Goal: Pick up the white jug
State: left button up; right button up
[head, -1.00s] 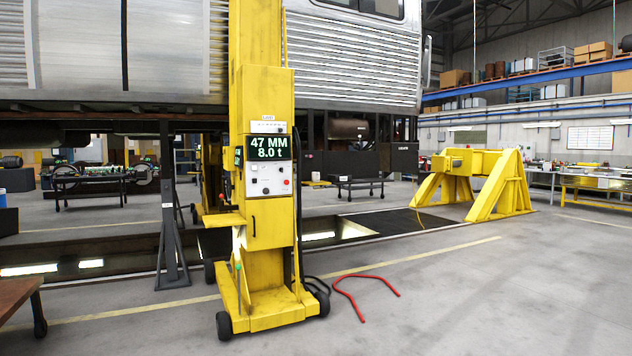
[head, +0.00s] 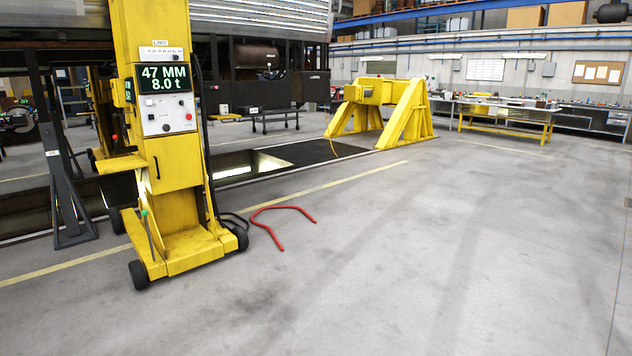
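I cannot make out a white jug in the head view. Workbenches with small items on them stand far off at the right: a yellow-framed bench (head: 507,119) and a grey bench (head: 585,119) along the wall. The items on them are too small to tell apart. Neither of my grippers shows in the head view.
A yellow lifting column (head: 172,170) with a display stands at the left beside the railcar (head: 262,18). A bent red bar (head: 283,210) lies on the floor by it. A yellow stand (head: 388,112) is farther back over the pit. The floor at the right and front is clear.

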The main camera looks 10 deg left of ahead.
aim_at(223, 108)
jog(key=i+u, duration=0.1)
jog(key=i, duration=0.75)
jog(key=i+j+u, duration=0.1)
jog(key=i, duration=0.8)
jog(key=i+l+u, duration=0.15)
jog(key=i, duration=0.7)
jog(key=i+l+u, duration=0.1)
jog(key=i, duration=0.8)
jog(key=i+l, duration=0.1)
jog(key=i, duration=0.5)
jog(key=i+l, duration=0.1)
jog(key=i, duration=0.5)
jog(key=i+l, duration=0.1)
jog(key=i, duration=0.55)
jog(key=i+l+u, duration=0.1)
jog(key=i, duration=0.5)
jog(key=i+l, duration=0.1)
jog(key=i, duration=0.5)
jog(key=i+l, duration=0.15)
jog(key=i, duration=0.45)
jog(key=i+j+u, duration=0.2)
jog(key=i+u, duration=0.25)
jog(key=i+j+u, duration=0.1)
jog(key=i+u, duration=0.3)
jog(key=i+l+u, duration=0.1)
jog(key=i+u, duration=0.35)
jog(key=i+l+u, duration=0.25)
jog(key=i+u, duration=0.15)
jog(key=i, duration=0.1)
